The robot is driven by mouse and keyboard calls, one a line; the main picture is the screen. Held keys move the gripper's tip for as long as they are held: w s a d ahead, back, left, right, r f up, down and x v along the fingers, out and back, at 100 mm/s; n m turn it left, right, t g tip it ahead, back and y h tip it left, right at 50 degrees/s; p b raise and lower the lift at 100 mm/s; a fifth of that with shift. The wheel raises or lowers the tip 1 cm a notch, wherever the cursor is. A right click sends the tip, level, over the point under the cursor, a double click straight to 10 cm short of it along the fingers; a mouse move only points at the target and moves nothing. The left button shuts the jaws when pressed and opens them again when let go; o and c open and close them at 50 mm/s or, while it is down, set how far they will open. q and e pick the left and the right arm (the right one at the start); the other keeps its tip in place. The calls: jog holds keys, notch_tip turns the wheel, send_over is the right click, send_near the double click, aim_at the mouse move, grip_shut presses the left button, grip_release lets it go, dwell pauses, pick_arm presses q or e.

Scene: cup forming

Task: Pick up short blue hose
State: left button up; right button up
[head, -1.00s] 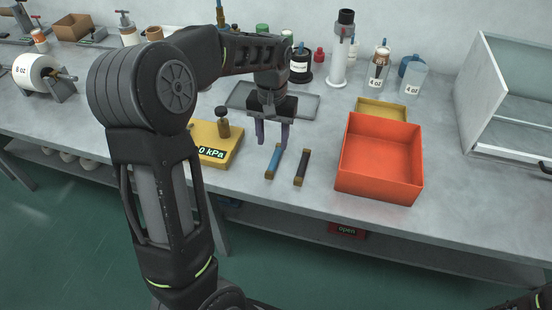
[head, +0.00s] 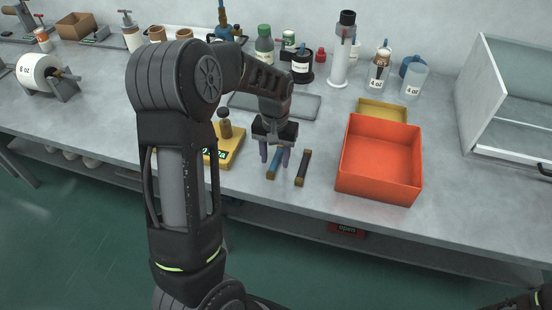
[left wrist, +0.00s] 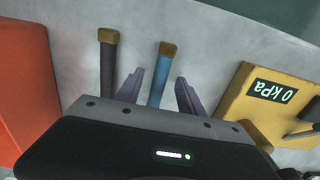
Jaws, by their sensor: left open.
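The short blue hose (head: 273,169) has brown ends and lies on the grey table, left of a similar black hose (head: 303,168). My left gripper (head: 274,160) is open, with its purple fingers on either side of the blue hose. In the left wrist view the blue hose (left wrist: 159,82) lies between the two open fingertips (left wrist: 158,82), its brown end pointing away. The black hose (left wrist: 108,62) is outside the fingers there. I cannot tell whether the fingers touch the blue hose. Its far end is partly hidden by the gripper.
A red-orange bin (head: 380,185) stands right of the hoses. A yellow pressure gauge block (head: 231,150) reading 0 kPa stands to the left. A grey tray (head: 300,104) and several bottles are behind. The table's front edge is close below the hoses.

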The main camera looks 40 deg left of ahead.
pick_arm(q)
jog(key=shift+f, duration=0.15)
jog(key=shift+c, duration=0.4)
grip_shut()
dwell(0.4)
